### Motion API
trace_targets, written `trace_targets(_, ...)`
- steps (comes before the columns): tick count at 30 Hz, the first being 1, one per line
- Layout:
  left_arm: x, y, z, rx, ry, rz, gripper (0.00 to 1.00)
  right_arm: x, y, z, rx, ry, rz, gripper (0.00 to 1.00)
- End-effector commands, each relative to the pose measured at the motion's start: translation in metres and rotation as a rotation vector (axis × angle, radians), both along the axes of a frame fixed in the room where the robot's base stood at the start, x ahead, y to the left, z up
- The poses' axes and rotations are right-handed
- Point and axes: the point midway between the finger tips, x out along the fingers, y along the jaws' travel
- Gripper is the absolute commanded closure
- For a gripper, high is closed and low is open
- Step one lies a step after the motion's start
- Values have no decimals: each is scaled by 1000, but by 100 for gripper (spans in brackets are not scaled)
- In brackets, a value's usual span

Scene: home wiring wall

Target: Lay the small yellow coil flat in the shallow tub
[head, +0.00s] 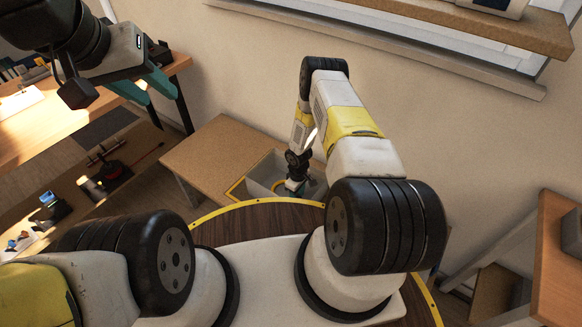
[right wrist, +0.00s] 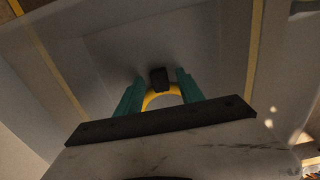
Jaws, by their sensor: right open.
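The small yellow coil (right wrist: 161,96) shows as an arc between the two teal fingers of my right gripper (right wrist: 160,82) in the right wrist view. A dark block (right wrist: 159,78) sits at the top of the arc. The right gripper's fingers are apart, one on each side of the coil; the coil's lower part is hidden by the gripper body. In the head view my right gripper (head: 295,184) is down in the grey shallow tub (head: 266,167), with a bit of yellow beside it. My left gripper (head: 160,98) is at the upper left, fingers apart and empty, away from the tub.
The tub is by a low brown table (head: 207,158) against the wall. A wooden workbench (head: 30,125) stands at the left, with items on a lower level. A windowsill (head: 400,50) juts out at the upper right. A wooden shelf unit (head: 558,255) is at the right.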

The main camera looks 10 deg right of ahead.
Motion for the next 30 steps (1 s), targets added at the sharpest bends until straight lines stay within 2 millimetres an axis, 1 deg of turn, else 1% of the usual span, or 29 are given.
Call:
trace_targets(5, 0, 0, 0, 0, 0, 0, 64, 2, 0, 27, -1, -4, 1, 55)
trace_targets(9, 0, 0, 0, 0, 0, 0, 64, 2, 0, 59, -1, -4, 0, 55)
trace_targets(15, 0, 0, 0, 0, 0, 0, 64, 1, 0, 97, -1, -2, 0, 55)
trace_targets(20, 0, 0, 0, 0, 0, 0, 64, 1, 0, 115, 0, -1, 1, 55)
trace_targets(23, 0, 0, 0, 0, 0, 0, 64, 4, -1, 126, -1, -7, -5, 55)
trace_targets(26, 0, 0, 0, 0, 0, 0, 64, 14, -4, 154, -7, -28, -31, 55)
trace_targets(29, 0, 0, 0, 0, 0, 0, 64, 29, -10, 202, -14, -64, -79, 55)
trace_targets(30, 0, 0, 0, 0, 0, 0, 64, 34, -12, 225, -17, -80, -102, 55)
